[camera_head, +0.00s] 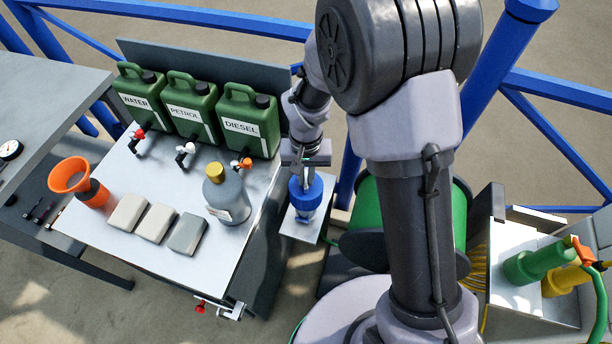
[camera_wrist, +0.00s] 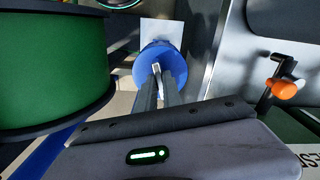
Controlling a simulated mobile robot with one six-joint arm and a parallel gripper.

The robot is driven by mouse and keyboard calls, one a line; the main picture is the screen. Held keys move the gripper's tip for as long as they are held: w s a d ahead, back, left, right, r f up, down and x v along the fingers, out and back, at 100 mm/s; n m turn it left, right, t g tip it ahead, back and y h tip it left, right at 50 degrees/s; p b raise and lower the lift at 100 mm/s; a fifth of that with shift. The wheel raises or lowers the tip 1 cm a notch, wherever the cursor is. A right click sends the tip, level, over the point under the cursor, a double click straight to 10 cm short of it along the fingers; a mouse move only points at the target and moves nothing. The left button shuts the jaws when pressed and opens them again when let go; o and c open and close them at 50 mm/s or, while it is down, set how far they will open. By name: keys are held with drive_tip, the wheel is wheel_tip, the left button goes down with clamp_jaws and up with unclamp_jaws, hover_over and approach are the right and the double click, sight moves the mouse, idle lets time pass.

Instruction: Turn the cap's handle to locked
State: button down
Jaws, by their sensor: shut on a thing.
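The blue cap (camera_head: 305,196) sits on a small pale plate (camera_head: 290,226) beside the right edge of the bench. In the wrist view the round blue cap (camera_wrist: 168,66) is ahead of my gripper, with its light handle (camera_wrist: 156,70) between the fingertips. My gripper (camera_wrist: 158,80) is shut on the handle. In the head view my gripper (camera_head: 306,172) comes down on the cap from above, and its fingers are hard to make out. I cannot read any locked mark on the cap.
A bench (camera_head: 150,220) with green jerrycans (camera_head: 250,122), a grey bottle (camera_head: 226,196) and an orange funnel (camera_head: 70,175) stands to the left. A green hose reel (camera_wrist: 50,65) is close beside my gripper. An orange-handled tap (camera_wrist: 284,88) is on the other side.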

drive_tip(key=m+b, duration=0.1)
drive_tip(key=m, duration=0.5)
drive_tip(key=shift+m, duration=0.3)
idle(0.4)
drive_tip(key=c, duration=1.5)
unclamp_jaws()
wheel_tip(320, 180, up, 18)
drive_tip(key=p, duration=0.6)
drive_tip(key=shift+f+p, duration=0.25)
drive_tip(key=shift+p, duration=0.1)
